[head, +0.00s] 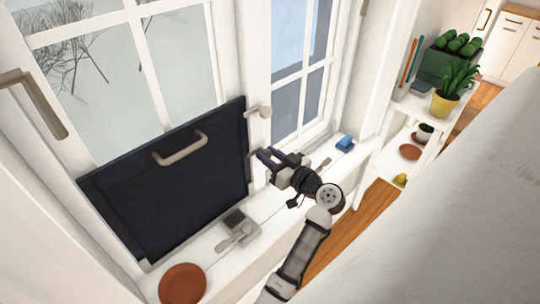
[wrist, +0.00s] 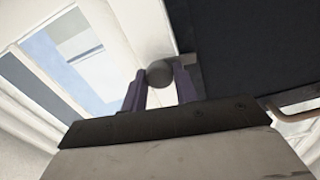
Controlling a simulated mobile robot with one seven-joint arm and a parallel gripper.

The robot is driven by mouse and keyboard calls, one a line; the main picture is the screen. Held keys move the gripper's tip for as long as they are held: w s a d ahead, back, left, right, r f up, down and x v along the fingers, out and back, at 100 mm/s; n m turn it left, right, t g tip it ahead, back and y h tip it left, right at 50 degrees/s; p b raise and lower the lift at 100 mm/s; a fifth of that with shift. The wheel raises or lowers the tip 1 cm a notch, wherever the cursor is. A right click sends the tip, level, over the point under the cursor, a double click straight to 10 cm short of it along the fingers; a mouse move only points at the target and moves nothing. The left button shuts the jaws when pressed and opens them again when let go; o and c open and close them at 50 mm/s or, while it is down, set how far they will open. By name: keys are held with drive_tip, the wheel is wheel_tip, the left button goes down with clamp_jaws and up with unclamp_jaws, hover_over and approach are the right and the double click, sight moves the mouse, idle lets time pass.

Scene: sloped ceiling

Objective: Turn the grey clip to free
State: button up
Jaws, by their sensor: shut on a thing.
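A dark panel (head: 170,195) with a beige bar handle (head: 180,149) stands upright against the window. My gripper (head: 264,156) is at the panel's right edge, below a pale clip (head: 258,112) at the upper right corner. In the wrist view, my gripper's purple fingers stand on both sides of the round grey end of the grey clip (wrist: 159,73) and are shut on it. The clip sits beside the dark panel's edge (wrist: 240,45); a grey piece next to it reaches to that edge. In the head view my gripper hides most of this clip.
The white sill holds a brown round plate (head: 182,284), a small grey device (head: 237,226) and a blue block (head: 345,142). A shelf at right bears a yellow plant pot (head: 443,104). A pale handle (head: 35,100) projects at far left.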

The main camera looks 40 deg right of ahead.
drive_tip(key=shift+m, duration=0.3)
drive_tip(key=m+p, duration=0.1)
drive_tip(key=m, duration=0.2)
drive_tip(key=shift+r+m, duration=0.1)
drive_tip(key=shift+m, duration=0.2)
drive_tip(key=m+p, duration=0.2)
drive_tip(key=m, duration=0.2)
drive_tip(key=shift+d, duration=0.1)
drive_tip(key=m+p, duration=0.3)
drive_tip(key=m, duration=0.1)
drive_tip(key=shift+m, duration=0.4)
drive_tip(key=shift+m+p, duration=1.2)
drive_tip(key=shift+m, duration=0.4)
drive_tip(key=shift+f, duration=0.2)
drive_tip(key=o, duration=1)
drive_tip(key=shift+c, duration=0.2)
